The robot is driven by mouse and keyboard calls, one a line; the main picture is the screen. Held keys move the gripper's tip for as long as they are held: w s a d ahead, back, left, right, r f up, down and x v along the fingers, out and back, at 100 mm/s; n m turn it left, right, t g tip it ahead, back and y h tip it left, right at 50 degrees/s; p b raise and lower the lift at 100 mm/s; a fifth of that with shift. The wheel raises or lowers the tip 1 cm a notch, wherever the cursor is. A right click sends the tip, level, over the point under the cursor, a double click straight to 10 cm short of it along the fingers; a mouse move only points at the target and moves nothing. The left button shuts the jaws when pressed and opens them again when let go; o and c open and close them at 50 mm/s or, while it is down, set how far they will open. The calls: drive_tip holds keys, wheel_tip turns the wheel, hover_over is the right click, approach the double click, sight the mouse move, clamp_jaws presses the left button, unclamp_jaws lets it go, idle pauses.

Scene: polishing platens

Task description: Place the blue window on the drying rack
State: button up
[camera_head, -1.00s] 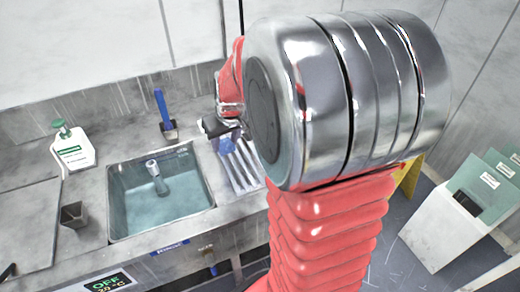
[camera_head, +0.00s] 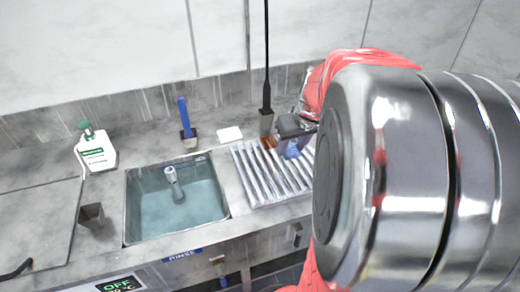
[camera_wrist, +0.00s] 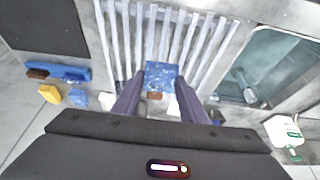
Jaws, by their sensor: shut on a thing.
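The blue window (camera_wrist: 162,74) is a small speckled blue piece with a brown bit at its near edge. It sits between the two fingers of my gripper (camera_wrist: 160,82) in the wrist view, and the fingers are shut on it. The drying rack (camera_wrist: 140,35) is a set of pale parallel slats just beyond and under the window. In the head view my gripper (camera_head: 292,146) is over the right part of the drying rack (camera_head: 258,180), with the blue piece at its tip. Whether the window touches the slats I cannot tell. My arm hides the rack's right end.
The sink (camera_head: 175,200) with its tap lies left of the rack. A blue-handled brush (camera_head: 184,118), a white pad (camera_head: 229,133) and a thin black upright (camera_head: 266,70) stand behind. A soap bottle (camera_head: 96,152) is far left. A yellow block (camera_wrist: 49,94) lies beside the rack.

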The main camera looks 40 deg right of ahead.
sight(292, 158)
drive_tip(key=shift+f, duration=3.1)
drive_tip(key=shift+f, duration=1.85)
drive_tip(key=o, duration=1.1)
drive_tip(key=shift+f, duration=0.1)
drive_tip(key=v, duration=1.2)
drive_tip(key=shift+a, duration=0.15)
